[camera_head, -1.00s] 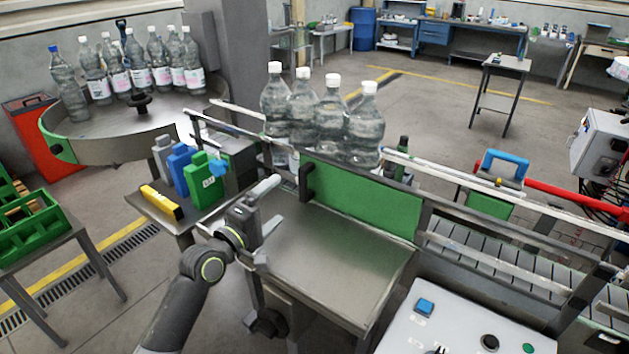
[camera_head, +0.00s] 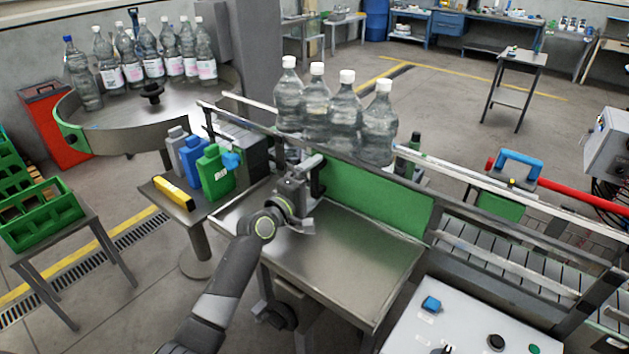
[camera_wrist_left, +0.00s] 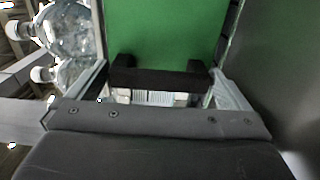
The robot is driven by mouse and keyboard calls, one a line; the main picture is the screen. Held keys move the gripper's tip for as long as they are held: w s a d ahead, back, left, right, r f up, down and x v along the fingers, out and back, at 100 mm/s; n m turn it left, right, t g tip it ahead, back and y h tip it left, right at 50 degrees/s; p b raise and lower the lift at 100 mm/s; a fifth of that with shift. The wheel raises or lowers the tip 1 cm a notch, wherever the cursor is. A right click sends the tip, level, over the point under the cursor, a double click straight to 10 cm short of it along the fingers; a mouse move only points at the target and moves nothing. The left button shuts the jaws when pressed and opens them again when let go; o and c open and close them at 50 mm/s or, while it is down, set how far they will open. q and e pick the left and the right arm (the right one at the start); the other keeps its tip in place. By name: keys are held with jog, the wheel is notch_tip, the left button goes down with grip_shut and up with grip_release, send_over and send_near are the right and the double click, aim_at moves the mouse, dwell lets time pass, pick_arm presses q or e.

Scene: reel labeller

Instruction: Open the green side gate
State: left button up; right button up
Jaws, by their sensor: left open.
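The green side gate (camera_head: 385,202) is a flat panel in the conveyor rail, upright and in line with it, behind the steel table; I see no opening at it. Its black bar handle (camera_wrist_left: 160,80) is at the gate's left end. My left gripper (camera_head: 307,188) is at that handle. In the left wrist view my open left fingers (camera_wrist_left: 160,98) stand on either side of the handle, with the green panel behind it. I cannot tell whether they touch it. The gripper partly hides the handle in the head view. My right gripper is out of view.
Several clear bottles (camera_head: 346,112) stand on the conveyor just behind the gate. Blue and green jugs (camera_head: 215,172) and a yellow block (camera_head: 174,194) sit on a small stand to the left. A control panel (camera_head: 470,325) is at front right. The steel table top (camera_head: 345,260) is clear.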

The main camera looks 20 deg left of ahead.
pick_arm(q)
jog(key=shift+w+d, duration=0.1)
jog(key=shift+w, duration=0.2)
jog(key=shift+c, duration=0.3)
jog(key=c, duration=1)
